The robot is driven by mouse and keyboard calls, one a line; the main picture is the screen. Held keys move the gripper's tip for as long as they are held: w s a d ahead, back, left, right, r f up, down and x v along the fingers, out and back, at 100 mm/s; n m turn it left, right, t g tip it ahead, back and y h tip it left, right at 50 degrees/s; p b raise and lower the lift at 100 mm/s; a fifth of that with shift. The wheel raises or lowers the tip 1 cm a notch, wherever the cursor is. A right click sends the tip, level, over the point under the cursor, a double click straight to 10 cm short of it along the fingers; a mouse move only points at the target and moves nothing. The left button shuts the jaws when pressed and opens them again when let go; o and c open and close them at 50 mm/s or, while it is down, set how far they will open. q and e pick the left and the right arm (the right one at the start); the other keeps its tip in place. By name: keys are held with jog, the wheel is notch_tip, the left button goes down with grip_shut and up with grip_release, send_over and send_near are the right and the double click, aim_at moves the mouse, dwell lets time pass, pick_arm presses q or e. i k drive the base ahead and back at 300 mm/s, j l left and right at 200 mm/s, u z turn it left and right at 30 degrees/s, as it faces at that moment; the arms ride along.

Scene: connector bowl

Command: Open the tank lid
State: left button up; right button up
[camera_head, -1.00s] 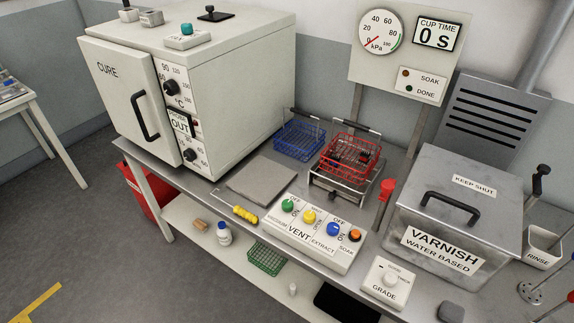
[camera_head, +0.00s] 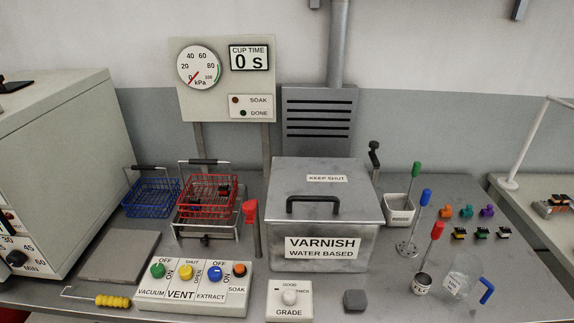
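The varnish tank (camera_head: 318,241) is a grey metal box standing near the middle of the bench. Its front label reads "VARNISH WATER BASED". The tank lid (camera_head: 280,190) lies flat and closed on top, with a "KEEP SHUT" label toward its back. A black bar handle (camera_head: 313,199) stands up near the lid's front edge. Neither of my grippers shows in the view.
A red basket (camera_head: 207,194) on a stand and a red-topped post (camera_head: 250,212) are left of the tank. A control panel (camera_head: 190,290) and grade dial box (camera_head: 290,300) lie in front.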

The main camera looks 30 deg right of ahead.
aim_at(328, 191)
jog(key=z, duration=1.1)
jog(key=i+l, duration=0.1)
jog(key=l, duration=0.15)
jog(key=i+l+u, duration=0.1)
jog(key=i+l, duration=0.05)
jog(key=l, duration=0.1)
